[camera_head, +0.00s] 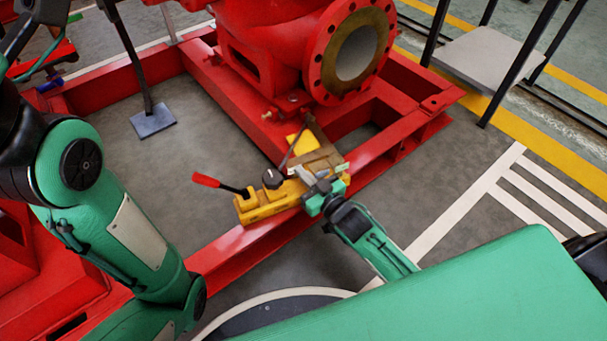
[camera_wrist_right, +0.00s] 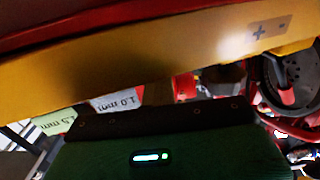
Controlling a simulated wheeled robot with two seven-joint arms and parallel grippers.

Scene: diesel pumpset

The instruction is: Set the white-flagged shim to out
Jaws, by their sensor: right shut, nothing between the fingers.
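My right gripper (camera_head: 308,178) is shut and empty, at the right end of a yellow jack-like block (camera_head: 262,204) on the red frame. In the right wrist view, a white flag marked 1.0 mm (camera_wrist_right: 122,101) shows upside down beyond the gripper's dark edge, beside a pale green flag marked 1.5 mm (camera_wrist_right: 55,123). In the head view, a small pale flag (camera_head: 342,168) shows just behind the gripper. The shim plates are too small or hidden to tell their positions. My left arm enters from the left, but its gripper is not in view.
A red-handled lever (camera_head: 206,180) sticks out left from the yellow block. The red pump flange (camera_head: 350,56) rises behind it. A yellow bar (camera_wrist_right: 160,66) with plus and minus marks crosses close above the right wrist camera. Grey floor (camera_head: 455,155) is clear to the right.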

